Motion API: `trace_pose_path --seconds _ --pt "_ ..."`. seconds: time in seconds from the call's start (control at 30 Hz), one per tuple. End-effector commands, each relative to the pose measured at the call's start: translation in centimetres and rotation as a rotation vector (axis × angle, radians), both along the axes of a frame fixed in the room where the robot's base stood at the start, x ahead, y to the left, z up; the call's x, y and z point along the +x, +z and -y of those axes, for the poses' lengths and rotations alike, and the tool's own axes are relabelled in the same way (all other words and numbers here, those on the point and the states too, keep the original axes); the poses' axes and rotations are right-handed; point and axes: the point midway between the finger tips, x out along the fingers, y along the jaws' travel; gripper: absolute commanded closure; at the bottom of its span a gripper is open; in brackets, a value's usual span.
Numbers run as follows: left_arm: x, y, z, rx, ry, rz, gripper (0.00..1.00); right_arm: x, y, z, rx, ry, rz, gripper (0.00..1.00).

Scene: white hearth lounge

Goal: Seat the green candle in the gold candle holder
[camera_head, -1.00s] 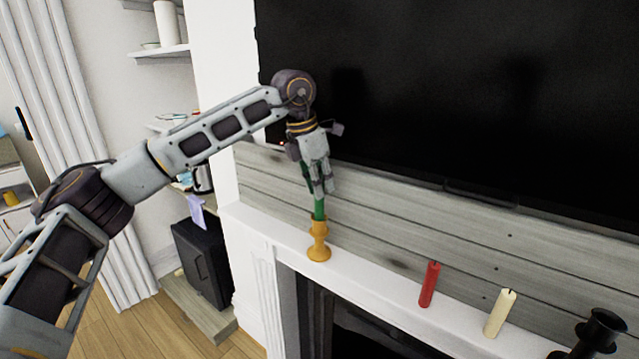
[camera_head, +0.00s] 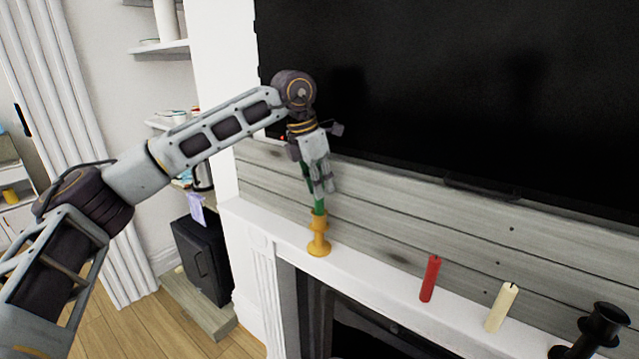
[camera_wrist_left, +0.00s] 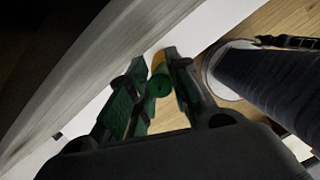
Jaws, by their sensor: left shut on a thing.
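The gold candle holder (camera_head: 318,240) stands upright on the white mantel near its left end. The green candle (camera_head: 319,207) is upright directly above it, its lower end meeting the holder's cup. I cannot tell how deep it sits inside. My left gripper (camera_head: 322,186) points down over the holder and is shut on the candle. In the left wrist view, the candle (camera_wrist_left: 160,84) is between the fingers (camera_wrist_left: 163,80), with a little of the gold holder (camera_wrist_left: 158,60) beyond it. My right gripper is not in view.
A red candle (camera_head: 430,279) and a cream candle (camera_head: 501,308) stand on the mantel (camera_head: 375,281) to the right. A black candle holder (camera_head: 603,328) is at the lower right. A large black television (camera_head: 450,90) hangs behind, above grey planks.

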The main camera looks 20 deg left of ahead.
Motion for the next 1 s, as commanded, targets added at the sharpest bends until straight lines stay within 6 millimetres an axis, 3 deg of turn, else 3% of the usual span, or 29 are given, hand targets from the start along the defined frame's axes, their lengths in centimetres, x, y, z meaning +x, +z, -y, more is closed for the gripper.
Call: trace_pose_path --seconds 0.33,0.37,0.57,1.0 --pt "0.00 -0.57 -0.01 0.000 0.000 0.000 1.00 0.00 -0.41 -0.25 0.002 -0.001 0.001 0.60" --pt "0.00 -0.57 -0.01 0.000 0.000 0.000 0.79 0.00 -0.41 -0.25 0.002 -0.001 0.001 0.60" --pt "0.00 -0.51 -0.01 0.000 0.000 0.000 0.55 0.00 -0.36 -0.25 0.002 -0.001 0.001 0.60" --pt "-0.05 -0.17 -0.04 -0.001 0.000 0.001 0.55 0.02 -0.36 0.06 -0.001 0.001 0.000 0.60"
